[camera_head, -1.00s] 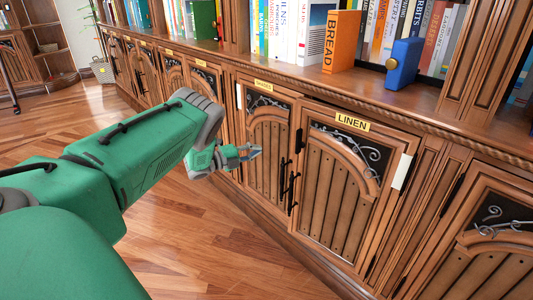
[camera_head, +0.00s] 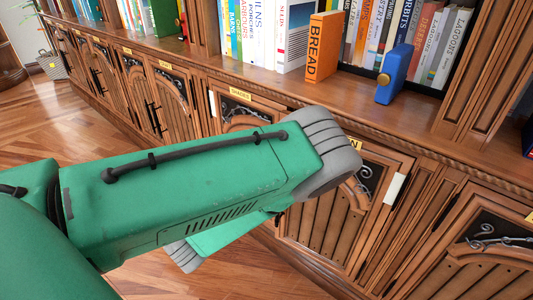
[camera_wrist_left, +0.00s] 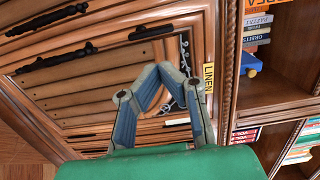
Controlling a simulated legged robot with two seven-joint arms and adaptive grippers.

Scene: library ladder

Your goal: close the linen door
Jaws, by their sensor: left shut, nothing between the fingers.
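The linen door (camera_head: 340,225) is a carved wooden cabinet door with dark scrollwork. In the head view my left forearm covers its upper left part, its handle and most of its yellow label. Its free edge is hidden there, so I cannot tell how far it stands open. In the left wrist view the door (camera_wrist_left: 95,82) lies behind the fingers, with the LINEN label (camera_wrist_left: 208,78) to their right and dark handles to the left. My left gripper (camera_wrist_left: 160,68) is shut and empty in front of the door's panel; contact is unclear. The forearm hides it in the head view.
Above the doors is a shelf ledge with an orange BREAD book (camera_head: 323,47), a blue bookend (camera_head: 395,75) and rows of books. The shades door (camera_head: 238,110) is to the left of the linen door. Open wooden floor (camera_head: 215,272) lies in front.

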